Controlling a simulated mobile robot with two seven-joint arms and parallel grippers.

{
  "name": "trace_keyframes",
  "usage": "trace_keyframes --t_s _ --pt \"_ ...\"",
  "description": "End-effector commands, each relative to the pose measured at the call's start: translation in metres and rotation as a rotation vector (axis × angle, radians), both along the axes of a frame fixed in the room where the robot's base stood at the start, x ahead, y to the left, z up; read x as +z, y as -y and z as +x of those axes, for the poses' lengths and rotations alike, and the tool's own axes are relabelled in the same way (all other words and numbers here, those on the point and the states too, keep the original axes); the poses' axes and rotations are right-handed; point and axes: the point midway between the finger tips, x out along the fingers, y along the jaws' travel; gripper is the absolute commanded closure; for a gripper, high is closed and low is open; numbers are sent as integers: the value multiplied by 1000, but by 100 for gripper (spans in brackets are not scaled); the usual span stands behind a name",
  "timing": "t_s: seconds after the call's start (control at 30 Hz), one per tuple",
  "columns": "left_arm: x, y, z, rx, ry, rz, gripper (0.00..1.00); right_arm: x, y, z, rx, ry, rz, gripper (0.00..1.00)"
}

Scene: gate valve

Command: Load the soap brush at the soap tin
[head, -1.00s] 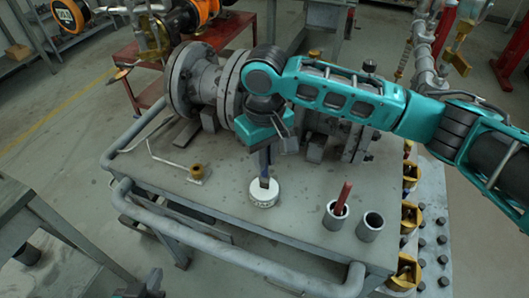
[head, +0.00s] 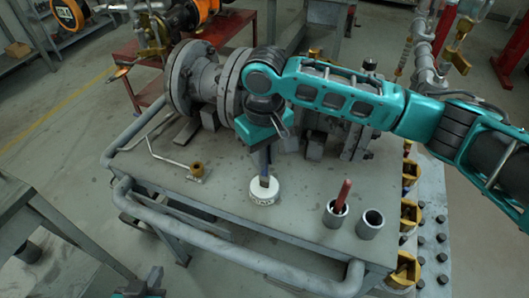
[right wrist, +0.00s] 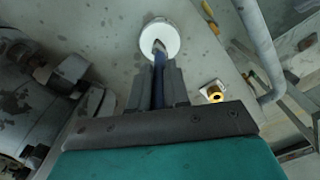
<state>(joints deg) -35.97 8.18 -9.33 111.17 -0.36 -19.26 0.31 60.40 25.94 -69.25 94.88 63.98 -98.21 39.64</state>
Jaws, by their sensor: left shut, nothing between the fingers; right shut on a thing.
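The soap tin (head: 264,193) is a round white tin standing on the grey bench top near its middle. My right gripper (head: 264,158) points down over it and is shut on the soap brush (right wrist: 158,80), which has a blue handle. In the right wrist view the brush's far end meets the white face of the soap tin (right wrist: 160,36); whether it presses on it or hovers just above, I cannot tell. The brush's tip is small and partly hidden. My left gripper (head: 145,285) shows at the bottom edge of the head view, shut and empty, far from the tin.
Two grey cups stand right of the tin; one cup (head: 335,215) holds a red-handled tool, the other cup (head: 370,224) looks empty. A bent rod with a brass end (head: 197,170) lies to the left. The large flanged valve (head: 205,80) stands behind. A pipe rail (head: 220,252) edges the bench.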

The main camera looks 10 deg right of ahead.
Motion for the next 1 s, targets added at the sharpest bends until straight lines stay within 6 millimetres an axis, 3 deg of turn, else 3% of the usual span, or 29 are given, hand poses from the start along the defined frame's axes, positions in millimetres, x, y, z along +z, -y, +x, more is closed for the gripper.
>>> trace_keyframes --t_s 1.0 --pt "8 0 3 0 6 0 100 -1 0 0 0 0 -1 100"
